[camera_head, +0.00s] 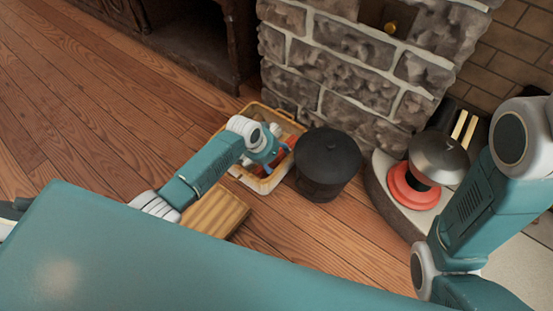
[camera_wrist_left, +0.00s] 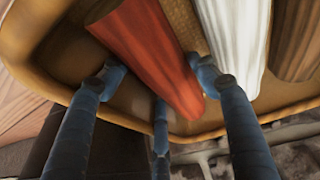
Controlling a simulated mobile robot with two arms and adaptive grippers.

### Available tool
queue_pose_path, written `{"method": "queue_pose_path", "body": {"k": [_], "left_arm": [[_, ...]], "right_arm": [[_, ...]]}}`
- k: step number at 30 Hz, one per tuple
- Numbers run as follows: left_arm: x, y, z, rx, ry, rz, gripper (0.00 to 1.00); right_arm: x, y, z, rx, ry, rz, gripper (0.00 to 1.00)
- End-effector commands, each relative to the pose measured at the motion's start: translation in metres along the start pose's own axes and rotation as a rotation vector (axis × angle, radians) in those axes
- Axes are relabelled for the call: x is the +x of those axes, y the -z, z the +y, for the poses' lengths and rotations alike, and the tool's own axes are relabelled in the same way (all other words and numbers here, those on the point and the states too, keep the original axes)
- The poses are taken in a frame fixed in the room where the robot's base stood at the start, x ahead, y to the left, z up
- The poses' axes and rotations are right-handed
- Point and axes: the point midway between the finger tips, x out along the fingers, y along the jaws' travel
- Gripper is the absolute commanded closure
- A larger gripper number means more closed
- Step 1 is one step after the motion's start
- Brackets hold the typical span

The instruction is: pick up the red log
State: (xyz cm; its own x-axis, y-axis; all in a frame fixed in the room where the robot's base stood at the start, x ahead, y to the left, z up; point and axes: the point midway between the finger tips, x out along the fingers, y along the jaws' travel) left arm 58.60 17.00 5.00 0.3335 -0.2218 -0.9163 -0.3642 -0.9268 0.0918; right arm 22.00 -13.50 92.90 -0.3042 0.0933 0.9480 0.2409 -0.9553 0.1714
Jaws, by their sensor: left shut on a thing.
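The red log (camera_wrist_left: 150,50) lies in a tan basket (camera_wrist_left: 60,68), slanting across the left wrist view. My left gripper (camera_wrist_left: 157,82) has its blue fingers on both sides of the log and is shut on it. In the head view my left gripper (camera_head: 270,152) reaches down into the basket (camera_head: 248,180), and only a small part of the red log shows beside it. A white log (camera_wrist_left: 232,40) and a brown log (camera_wrist_left: 296,40) lie to the right of the red one. My right arm shows at the right; its gripper is out of view.
A black pot (camera_head: 328,158) stands close to the right of the basket. A wooden block (camera_head: 222,212) lies on the floor in front of the basket. A stone wall (camera_head: 345,60) rises behind. The left floor is clear.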

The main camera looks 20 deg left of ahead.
Motion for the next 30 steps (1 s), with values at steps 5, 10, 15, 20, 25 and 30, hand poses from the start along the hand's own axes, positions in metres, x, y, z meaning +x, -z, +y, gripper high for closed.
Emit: {"method": "queue_pose_path", "body": {"k": [5, 10, 15, 20, 25, 30], "left_arm": [[-0.004, -0.005, 0.001, 0.002, 0.000, -0.018, 0.76], [-0.026, 0.006, 0.003, 0.002, 0.001, -0.012, 0.76], [-0.056, 0.020, 0.006, 0.001, 0.001, -0.008, 0.76], [-0.086, 0.034, 0.008, 0.002, 0.001, -0.006, 0.76], [-0.126, 0.051, 0.013, 0.002, 0.001, -0.004, 0.76], [-0.160, 0.065, 0.016, 0.001, 0.001, -0.005, 0.76]], "right_arm": [[0.005, -0.001, 0.001, 0.001, -0.002, 0.004, 0.56], [-0.008, -0.020, 0.007, 0.007, -0.022, -0.062, 0.56], [-0.018, -0.037, 0.013, 0.015, -0.045, -0.122, 0.56], [-0.030, -0.049, 0.017, 0.024, -0.069, -0.185, 0.56], [-0.044, -0.059, 0.021, 0.035, -0.099, -0.263, 0.56], [-0.059, -0.061, 0.023, 0.044, -0.127, -0.331, 0.56]]}}
